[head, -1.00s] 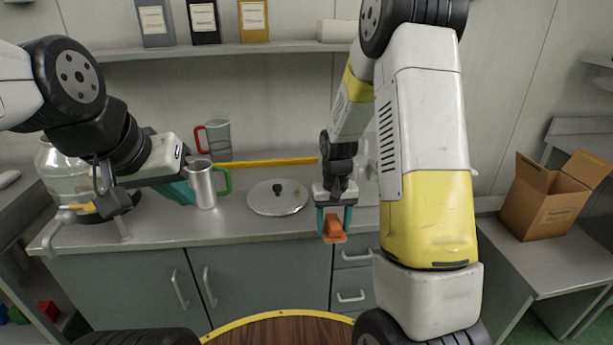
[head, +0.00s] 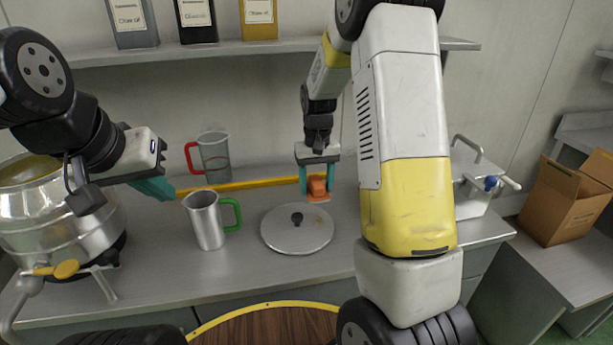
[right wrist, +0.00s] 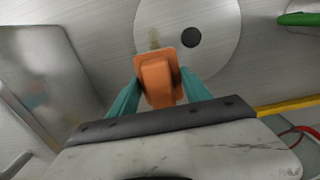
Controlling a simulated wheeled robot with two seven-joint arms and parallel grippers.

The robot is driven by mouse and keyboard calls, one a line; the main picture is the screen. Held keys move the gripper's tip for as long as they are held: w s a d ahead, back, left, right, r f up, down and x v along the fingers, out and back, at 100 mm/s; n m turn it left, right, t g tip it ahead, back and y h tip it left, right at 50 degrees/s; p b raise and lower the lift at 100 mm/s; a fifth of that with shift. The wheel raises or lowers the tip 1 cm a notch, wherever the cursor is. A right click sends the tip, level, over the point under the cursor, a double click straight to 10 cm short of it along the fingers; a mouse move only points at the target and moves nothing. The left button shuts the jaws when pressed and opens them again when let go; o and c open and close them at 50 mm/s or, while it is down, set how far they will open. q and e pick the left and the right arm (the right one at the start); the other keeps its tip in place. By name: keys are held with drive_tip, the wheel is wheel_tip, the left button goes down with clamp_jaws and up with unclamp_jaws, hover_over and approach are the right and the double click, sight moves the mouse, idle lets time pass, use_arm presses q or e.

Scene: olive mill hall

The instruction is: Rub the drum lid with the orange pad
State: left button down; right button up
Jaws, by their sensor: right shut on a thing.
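The drum lid (head: 285,238) is a round grey metal disc with a black knob (head: 297,218), flat on the counter. A small yellowish-brown smear (head: 319,219) marks it right of the knob; the smear also shows in the right wrist view (right wrist: 154,40). My right gripper (head: 317,187) is shut on the orange pad (head: 317,184), held at the lid's back right edge. In the right wrist view the pad (right wrist: 160,80) overlaps the lid (right wrist: 215,50); I cannot tell whether they touch. My left gripper (head: 155,188) is off to the left, its teal fingers seen side-on, their gap unclear.
A steel mug with green handle (head: 207,220) stands left of the lid. Behind are a clear jug with red handle (head: 214,157) and a yellow strip (head: 250,183). A large steel vessel (head: 60,215) stands far left, a cardboard box (head: 565,200) far right.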

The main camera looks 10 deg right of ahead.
sight(324, 229)
drive_tip(key=shift+f, duration=2.5)
drive_tip(key=shift+f, duration=0.95)
drive_tip(key=shift+s+d+r, duration=0.1)
drive_tip(key=shift+s+d, duration=0.05)
drive_tip(key=shift+s, duration=1.7)
drive_tip(key=shift+s+d, duration=0.2)
drive_tip(key=shift+s, duration=1.75)
